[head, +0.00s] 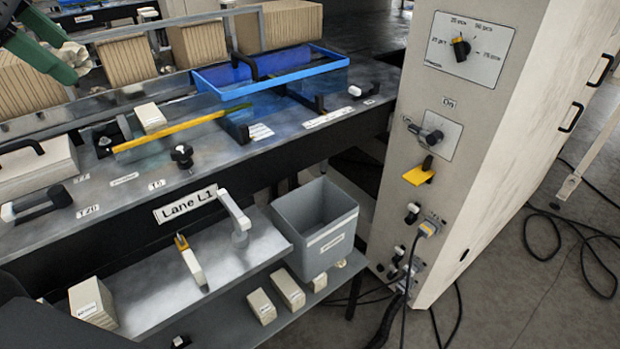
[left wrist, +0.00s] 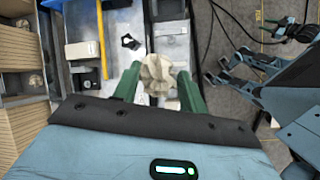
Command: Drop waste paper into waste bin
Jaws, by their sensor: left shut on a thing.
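My left gripper (head: 72,62) is at the top left of the head view, over the back of the machine bench. In the left wrist view, its green fingers (left wrist: 157,80) are shut on a crumpled, pale ball of waste paper (left wrist: 158,72). The waste bin (head: 320,235) is a grey, open-topped box with a label, right of the lower shelf in the head view. The gripper is far to the left of the bin and apart from it. A dark green shape at the upper right of the left wrist view may be my right gripper; its jaws are unclear.
The "Lane L1" bench holds a blue tray (head: 270,78), a yellow bar (head: 182,128) and several knobs. The lower shelf (head: 170,285) carries a white post and small boxes. A tall control cabinet (head: 475,150) stands right of the bin. Cables lie on the floor.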

